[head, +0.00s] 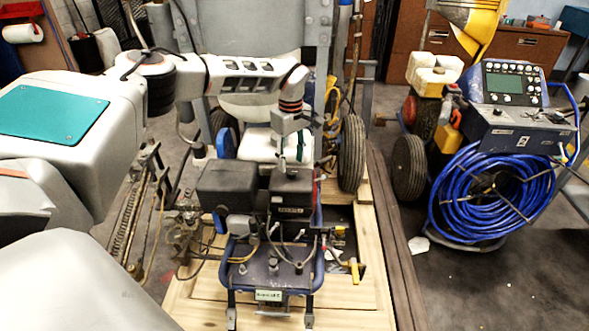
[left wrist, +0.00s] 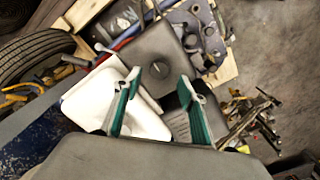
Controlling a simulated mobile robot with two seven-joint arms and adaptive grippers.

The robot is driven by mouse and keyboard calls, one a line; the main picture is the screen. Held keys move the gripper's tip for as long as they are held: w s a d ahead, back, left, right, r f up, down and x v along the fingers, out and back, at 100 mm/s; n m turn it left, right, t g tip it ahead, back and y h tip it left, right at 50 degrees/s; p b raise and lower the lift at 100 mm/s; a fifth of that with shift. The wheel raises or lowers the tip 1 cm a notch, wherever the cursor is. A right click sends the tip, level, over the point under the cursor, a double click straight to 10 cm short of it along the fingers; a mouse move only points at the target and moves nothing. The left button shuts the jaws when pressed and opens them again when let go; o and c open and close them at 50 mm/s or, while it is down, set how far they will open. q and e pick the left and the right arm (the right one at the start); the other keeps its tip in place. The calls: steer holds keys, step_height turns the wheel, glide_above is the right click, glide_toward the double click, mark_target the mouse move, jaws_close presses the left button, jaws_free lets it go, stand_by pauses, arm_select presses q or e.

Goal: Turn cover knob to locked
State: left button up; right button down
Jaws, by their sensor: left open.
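The cover knob (left wrist: 158,70) is a small dark round knob on a dark grey cover (left wrist: 152,46) in the left wrist view. A faint raised bar shows on it, but its markings are too small to read. In the head view the cover is the right one of two dark boxes (head: 291,188), and I cannot make out the knob there. My left gripper (head: 291,163) points down above this box. In the left wrist view its two green-padded fingers (left wrist: 159,82) are spread and empty, with the knob seen between their tips. My right gripper is not in view.
A white tank (head: 258,146) stands just behind the boxes. A second dark box (head: 226,186) is on the left. A blue-framed panel (head: 270,268) with hoses is in front. Another machine with a coiled blue hose (head: 490,190) stands at the right, with open floor before it.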

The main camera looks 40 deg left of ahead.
mark_target(291, 171)
arm_select(q)
step_height(291, 171, down, 4)
steer(key=shift+r, duration=0.25)
steer(key=shift+f+b, duration=0.2)
steer(key=shift+b, duration=0.1)
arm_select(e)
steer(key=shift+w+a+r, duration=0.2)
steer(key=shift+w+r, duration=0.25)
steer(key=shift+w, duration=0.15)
arm_select(q)
steer(key=c, duration=1.1)
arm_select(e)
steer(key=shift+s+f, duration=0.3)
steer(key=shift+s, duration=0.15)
